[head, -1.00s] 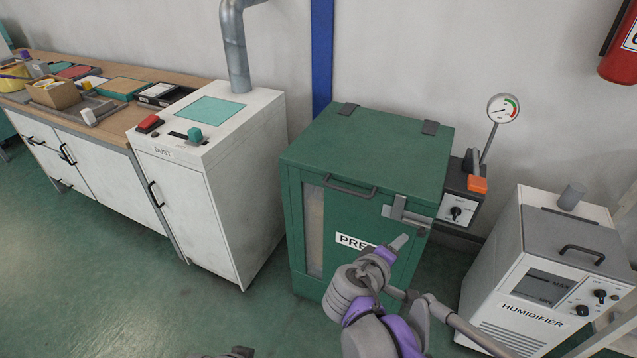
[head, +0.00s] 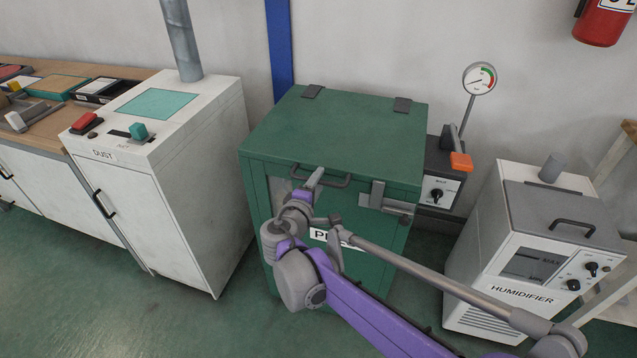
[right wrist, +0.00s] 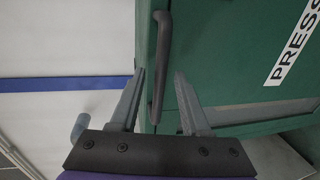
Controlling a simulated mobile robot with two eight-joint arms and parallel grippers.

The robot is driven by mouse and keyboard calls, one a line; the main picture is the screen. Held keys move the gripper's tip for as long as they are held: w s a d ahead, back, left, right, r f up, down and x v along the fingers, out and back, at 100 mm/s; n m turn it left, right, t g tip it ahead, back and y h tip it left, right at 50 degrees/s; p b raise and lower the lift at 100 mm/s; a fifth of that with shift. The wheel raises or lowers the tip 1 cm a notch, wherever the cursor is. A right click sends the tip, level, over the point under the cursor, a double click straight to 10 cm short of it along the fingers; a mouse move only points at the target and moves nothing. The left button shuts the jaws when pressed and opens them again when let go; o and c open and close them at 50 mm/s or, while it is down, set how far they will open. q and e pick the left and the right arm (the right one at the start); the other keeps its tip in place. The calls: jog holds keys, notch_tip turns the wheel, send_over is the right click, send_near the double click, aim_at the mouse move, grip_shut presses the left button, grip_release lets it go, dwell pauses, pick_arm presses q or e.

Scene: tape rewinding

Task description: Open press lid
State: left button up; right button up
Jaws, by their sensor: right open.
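The green press (head: 262,225) stands against the wall with its lid (head: 345,130) down flat and two dark hinges at the back edge. A dark bar handle (head: 335,183) is on the lid's front edge; it also shows in the right wrist view (right wrist: 160,50). A grey latch (head: 378,196) is on the front, right of the handle. My right gripper (head: 317,176) is at the handle's left part. In the right wrist view my right gripper (right wrist: 160,72) is open, one finger on each side of the handle, with gaps visible. My left gripper is out of view.
A white dust cabinet (head: 180,160) stands left of the press. A control box (head: 440,180) with an orange-tipped lever and a gauge (head: 479,79) is on its right. A humidifier (head: 530,250) stands further right. The space above the lid is clear.

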jog(key=shift+w+d+f, duration=0.1)
jog(key=shift+w+d, duration=0.1)
jog(key=shift+w, duration=0.35)
grip_shut()
dwell(1.1)
